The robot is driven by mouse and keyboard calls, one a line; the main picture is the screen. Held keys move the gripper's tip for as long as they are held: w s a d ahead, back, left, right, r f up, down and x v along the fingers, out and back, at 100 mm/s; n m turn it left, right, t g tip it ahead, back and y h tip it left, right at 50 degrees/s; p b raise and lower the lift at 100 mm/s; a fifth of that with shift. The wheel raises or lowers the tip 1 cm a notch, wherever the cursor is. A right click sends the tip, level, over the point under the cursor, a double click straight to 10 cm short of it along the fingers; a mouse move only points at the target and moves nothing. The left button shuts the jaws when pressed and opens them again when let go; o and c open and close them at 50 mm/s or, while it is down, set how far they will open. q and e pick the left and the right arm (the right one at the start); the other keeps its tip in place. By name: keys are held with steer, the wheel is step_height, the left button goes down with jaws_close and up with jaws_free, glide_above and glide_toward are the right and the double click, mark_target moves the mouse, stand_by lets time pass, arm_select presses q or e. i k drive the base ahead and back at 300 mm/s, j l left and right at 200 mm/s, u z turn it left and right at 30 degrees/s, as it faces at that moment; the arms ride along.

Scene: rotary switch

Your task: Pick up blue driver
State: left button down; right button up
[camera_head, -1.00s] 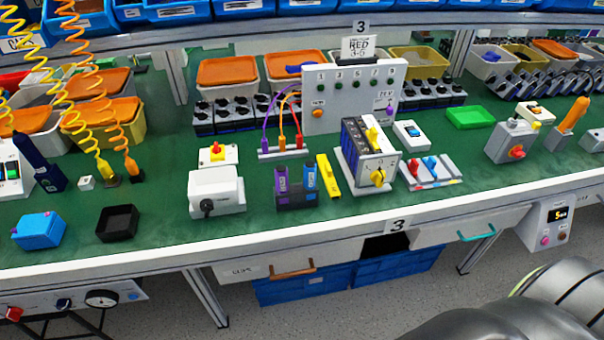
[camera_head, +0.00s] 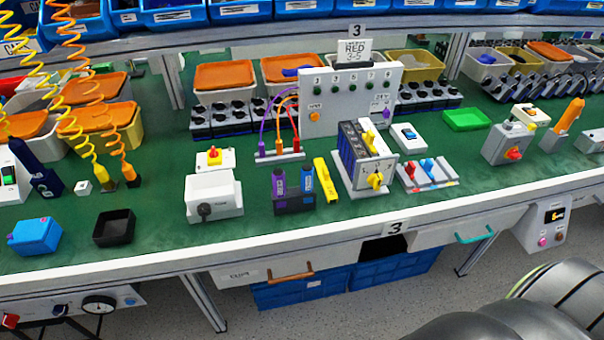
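A dark blue driver-like tool (camera_head: 38,166) stands tilted in a dark stand on the green bench at the left. A smaller bright blue handle (camera_head: 307,179) stands upright beside a purple handle (camera_head: 279,182) in a dark holder (camera_head: 296,203) near the front middle of the bench. I cannot tell for sure which of the two blue tools is the task's driver. Neither of my grippers shows in the view.
A blue box (camera_head: 35,237) and a black open tray (camera_head: 114,229) sit at the front left. A grey-white box (camera_head: 213,195), a yellow tool (camera_head: 326,180) and a dial unit (camera_head: 366,160) flank the dark holder. Coiled hoses hang at the left.

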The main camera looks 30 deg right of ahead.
mark_target(307, 170)
steer(key=i+l+z, duration=0.25)
steer(key=l+z, duration=0.25)
steer(key=i+l+z, duration=0.25)
steer(key=z, duration=0.2)
